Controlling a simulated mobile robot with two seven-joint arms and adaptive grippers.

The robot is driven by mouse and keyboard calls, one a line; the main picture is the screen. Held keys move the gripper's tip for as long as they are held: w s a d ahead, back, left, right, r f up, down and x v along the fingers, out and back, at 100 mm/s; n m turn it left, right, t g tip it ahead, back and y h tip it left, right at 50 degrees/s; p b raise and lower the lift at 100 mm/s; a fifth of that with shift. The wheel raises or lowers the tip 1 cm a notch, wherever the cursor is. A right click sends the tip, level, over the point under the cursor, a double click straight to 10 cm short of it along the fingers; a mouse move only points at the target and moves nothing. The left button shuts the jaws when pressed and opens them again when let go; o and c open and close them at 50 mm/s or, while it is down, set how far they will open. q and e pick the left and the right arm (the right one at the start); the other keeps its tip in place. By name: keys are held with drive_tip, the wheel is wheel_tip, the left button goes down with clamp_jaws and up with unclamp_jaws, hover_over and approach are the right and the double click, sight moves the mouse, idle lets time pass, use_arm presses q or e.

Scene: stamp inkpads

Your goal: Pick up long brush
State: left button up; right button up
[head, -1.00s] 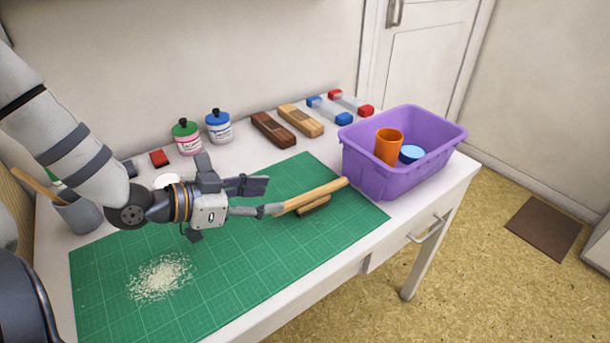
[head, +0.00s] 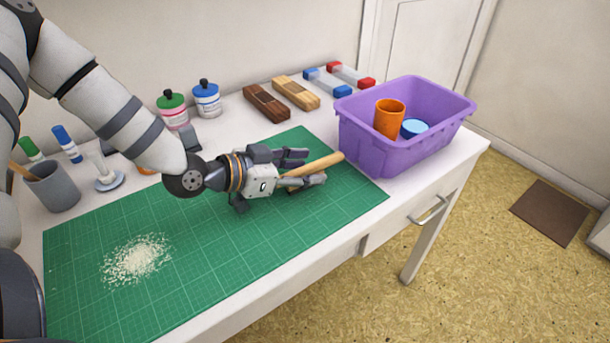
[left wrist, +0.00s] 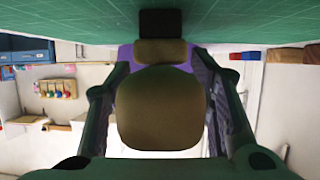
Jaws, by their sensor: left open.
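The long brush (head: 322,163) has a pale wooden handle and lies over the green cutting mat, pointing toward the purple bin. My left gripper (head: 314,168) is open above the mat, with its fingers on either side of the handle. In the left wrist view, which shows the mat at the top, a large rounded brown end of the brush (left wrist: 160,108) is between the two spread fingers. Behind it show a smaller brown part and a dark block by the mat. I cannot tell whether the fingers touch the brush. My right gripper is not in view.
The purple bin (head: 385,165) holds an orange cup (head: 389,120) and a blue round item. Wooden blocks and jars stand along the back. A pile of pale shavings (head: 137,260) lies on the green mat (head: 215,275). A grey cup (head: 52,188) stands at left.

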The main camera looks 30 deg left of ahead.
use_arm(q)
clamp_jaws()
drive_tip(key=shift+r, duration=0.1)
